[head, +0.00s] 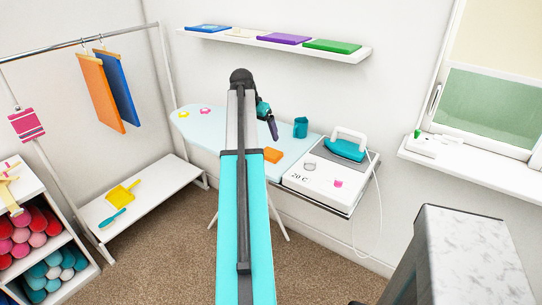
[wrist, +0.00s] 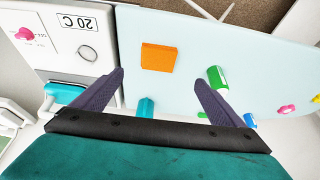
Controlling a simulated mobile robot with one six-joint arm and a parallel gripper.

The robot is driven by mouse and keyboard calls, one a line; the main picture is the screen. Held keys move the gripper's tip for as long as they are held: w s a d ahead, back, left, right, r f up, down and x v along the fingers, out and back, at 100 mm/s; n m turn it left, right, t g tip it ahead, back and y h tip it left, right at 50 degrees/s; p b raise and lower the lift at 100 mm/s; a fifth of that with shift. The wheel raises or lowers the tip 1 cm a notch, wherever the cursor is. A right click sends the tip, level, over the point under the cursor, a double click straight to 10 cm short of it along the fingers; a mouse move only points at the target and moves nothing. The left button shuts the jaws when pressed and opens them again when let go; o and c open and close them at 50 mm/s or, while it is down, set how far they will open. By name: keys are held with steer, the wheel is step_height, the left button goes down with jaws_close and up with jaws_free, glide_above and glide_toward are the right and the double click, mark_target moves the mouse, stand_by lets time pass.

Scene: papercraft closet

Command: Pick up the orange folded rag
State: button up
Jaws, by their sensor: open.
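The orange folded rag (head: 273,155) lies flat on the light blue ironing board (head: 212,135), near the end by the iron. In the wrist view the rag (wrist: 158,57) is a small orange square beyond my fingertips, roughly midway between them and slightly left. My gripper (head: 271,130) is above the board, behind the rag in the head view. In the wrist view its two purple-grey fingers (wrist: 160,80) are spread wide with nothing between them. The rag is apart from both fingers.
A teal cup (head: 300,127) stands on the board right of my gripper. A teal iron (head: 346,149) sits on a white station (head: 322,174) at the board's right end. A green object (wrist: 217,78) is near the right finger. A wall shelf (head: 278,45) is above.

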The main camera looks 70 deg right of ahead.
steer(key=shift+f, duration=0.1)
steer(key=p, duration=0.2)
glide_toward(271, 153)
steer(key=x, duration=0.2)
steer(key=shift+w+d+f, duration=0.15)
steer(key=shift+w+f, duration=0.15)
steer(key=shift+f, duration=0.2)
steer(key=shift+s+d, duration=0.1)
steer(key=shift+s+p+x, duration=0.25)
steer(key=shift+p+x, duration=0.45)
steer(key=shift+x, duration=0.55)
steer(key=shift+p+x, duration=0.3)
steer(key=shift+x, duration=0.95)
steer(key=c, duration=1.1)
